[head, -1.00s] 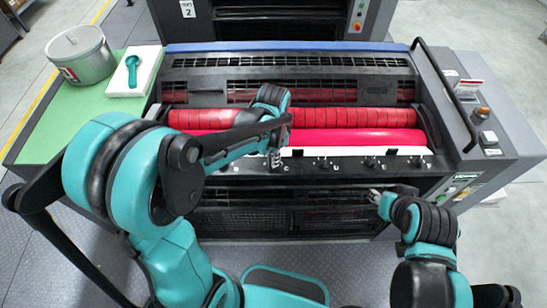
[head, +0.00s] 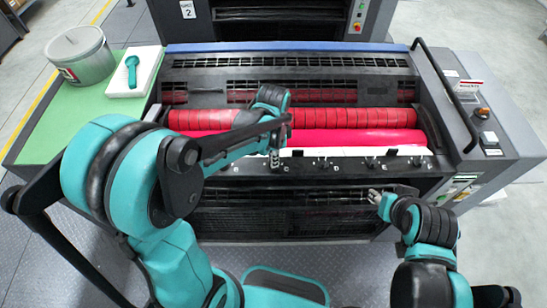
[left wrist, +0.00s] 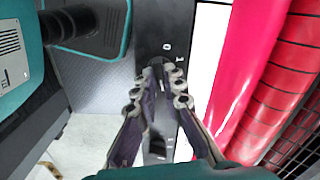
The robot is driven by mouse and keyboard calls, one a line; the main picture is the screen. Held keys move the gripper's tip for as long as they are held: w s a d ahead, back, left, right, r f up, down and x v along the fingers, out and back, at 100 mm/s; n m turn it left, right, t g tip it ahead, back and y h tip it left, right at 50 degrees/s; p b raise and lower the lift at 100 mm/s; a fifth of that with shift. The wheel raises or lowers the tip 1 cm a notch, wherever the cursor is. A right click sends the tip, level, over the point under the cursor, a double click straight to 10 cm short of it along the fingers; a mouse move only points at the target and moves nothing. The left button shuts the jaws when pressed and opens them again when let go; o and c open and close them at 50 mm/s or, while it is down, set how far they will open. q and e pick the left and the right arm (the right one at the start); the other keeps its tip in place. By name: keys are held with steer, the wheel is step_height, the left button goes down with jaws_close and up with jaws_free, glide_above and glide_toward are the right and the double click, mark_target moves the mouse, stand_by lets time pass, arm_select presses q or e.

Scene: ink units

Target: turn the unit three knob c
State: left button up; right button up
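The ink unit's black front ledge carries a row of small knobs with letters. The C mark (head: 285,168) shows just right of my left gripper (head: 274,158), which points down at the ledge over knob C. The knob itself is mostly hidden by the fingers. In the left wrist view the fingertips of my left gripper (left wrist: 157,68) come together at the dark panel (left wrist: 150,38), beside the marks 0 and 1. They appear closed on the knob. My right gripper (head: 374,196) hangs in front of the ledge's right part, apart from it; its opening is too small to judge.
Knob D (head: 322,163) and others stand to the right on the ledge. Red rollers (head: 350,118) lie behind it. A grey can (head: 80,58) and a white tray with a teal tool (head: 132,70) stand on the green side table. A black handrail (head: 445,95) runs along the right.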

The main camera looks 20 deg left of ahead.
arm_select(q)
steer(key=o, duration=0.4)
steer(key=shift+r, duration=0.15)
step_height(320, 180, up, 12)
steer(key=shift+f, duration=0.1)
steer(key=shift+f, duration=0.1)
stand_by(0.5)
